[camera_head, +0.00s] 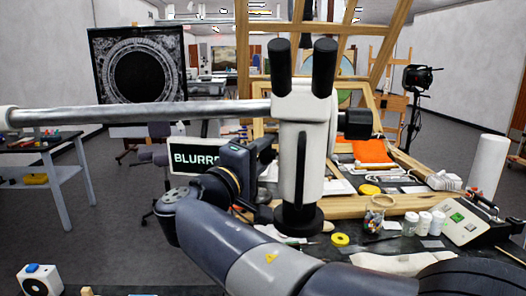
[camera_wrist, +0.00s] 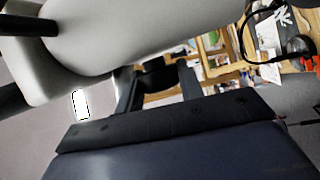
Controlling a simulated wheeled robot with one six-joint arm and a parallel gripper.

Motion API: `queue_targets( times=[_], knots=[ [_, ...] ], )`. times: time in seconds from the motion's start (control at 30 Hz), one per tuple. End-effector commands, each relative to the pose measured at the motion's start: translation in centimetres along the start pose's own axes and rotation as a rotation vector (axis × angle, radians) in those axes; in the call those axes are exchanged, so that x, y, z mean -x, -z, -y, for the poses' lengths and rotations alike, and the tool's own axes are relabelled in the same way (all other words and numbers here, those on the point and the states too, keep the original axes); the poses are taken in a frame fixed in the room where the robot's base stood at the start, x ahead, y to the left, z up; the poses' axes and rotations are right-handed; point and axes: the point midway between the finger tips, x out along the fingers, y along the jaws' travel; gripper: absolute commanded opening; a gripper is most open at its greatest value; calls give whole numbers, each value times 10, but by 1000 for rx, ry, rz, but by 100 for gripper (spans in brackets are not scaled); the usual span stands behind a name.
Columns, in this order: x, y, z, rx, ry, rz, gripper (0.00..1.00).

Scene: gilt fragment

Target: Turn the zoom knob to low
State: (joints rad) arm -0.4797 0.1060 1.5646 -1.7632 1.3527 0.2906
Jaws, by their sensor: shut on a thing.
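A white stereo microscope (camera_head: 304,130) with two black eyepieces hangs on a metal boom in the middle of the head view. My gripper (camera_head: 264,152) is at the left side of its body, with its fingertips partly hidden. In the wrist view, the two dark fingers of my gripper (camera_wrist: 159,80) stand on either side of a black knob (camera_wrist: 156,73) below the pale microscope body (camera_wrist: 90,35). The fingers are shut on this knob, which looks like the zoom knob. Its markings and setting are not readable. Another black knob (camera_head: 358,123) sticks out on the microscope's right side.
A screen reading "BLURR…" (camera_head: 193,158), partly covered by my wrist, stands behind my gripper. The metal boom (camera_head: 140,113) runs left above my arm. Jars (camera_head: 424,222), a yellow tape roll (camera_head: 340,240) and a control box (camera_head: 465,220) crowd the bench at right.

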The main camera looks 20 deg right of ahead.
Motion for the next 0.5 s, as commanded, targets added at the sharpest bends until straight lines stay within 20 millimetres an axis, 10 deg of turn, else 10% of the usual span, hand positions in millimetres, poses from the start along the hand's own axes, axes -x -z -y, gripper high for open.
queue_targets(
  times=[0.5],
  knots=[
    [-2, 2, -10, 159, 367, 28, 13]
  ],
)
